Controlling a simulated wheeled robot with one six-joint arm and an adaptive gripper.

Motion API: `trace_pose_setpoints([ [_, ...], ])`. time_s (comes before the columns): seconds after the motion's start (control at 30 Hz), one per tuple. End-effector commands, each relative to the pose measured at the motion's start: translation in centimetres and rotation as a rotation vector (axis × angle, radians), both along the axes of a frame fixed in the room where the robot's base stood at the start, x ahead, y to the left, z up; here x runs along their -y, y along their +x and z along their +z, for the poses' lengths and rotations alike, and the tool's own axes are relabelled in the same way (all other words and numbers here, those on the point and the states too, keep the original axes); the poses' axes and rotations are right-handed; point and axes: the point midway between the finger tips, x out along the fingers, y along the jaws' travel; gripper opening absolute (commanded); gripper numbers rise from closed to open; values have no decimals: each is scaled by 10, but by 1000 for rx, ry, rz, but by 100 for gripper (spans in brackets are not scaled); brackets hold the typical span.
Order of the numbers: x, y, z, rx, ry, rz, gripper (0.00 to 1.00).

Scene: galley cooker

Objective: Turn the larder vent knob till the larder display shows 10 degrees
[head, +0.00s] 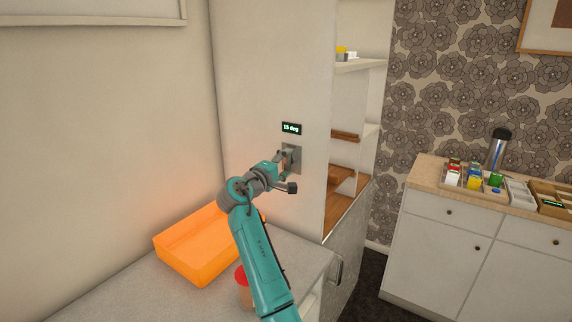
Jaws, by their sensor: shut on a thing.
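The larder display (291,128) is a small black panel on the pale side wall of the tall larder, and its green text appears to read 13 deg. Just below it is a grey square plate (297,158) where the larder vent knob sits. My gripper (288,160) is at this plate, shut on the knob. The knob itself is mostly hidden behind my gripper's fingers, so its angle cannot be made out.
A red-lidded jar (242,276) stands close beside my arm. Open larder shelves (360,66) are to the right. A sideboard (440,217) bears small containers and a flask (497,150).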

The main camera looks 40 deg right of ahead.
Motion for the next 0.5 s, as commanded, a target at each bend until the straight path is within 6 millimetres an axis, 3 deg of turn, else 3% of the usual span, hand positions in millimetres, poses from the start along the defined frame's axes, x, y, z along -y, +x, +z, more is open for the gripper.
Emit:
trace_pose_setpoints([
  [0.27, 0, 0, -2, -1, 4, -1, 25],
  [0.3, 0, 0, -2, -1, 4, -1, 63],
  [0.4, 0, 0, -2, -1, 3, -1, 85],
  [0.5, 0, 0, -2, -1, 3, -1, 85],
])
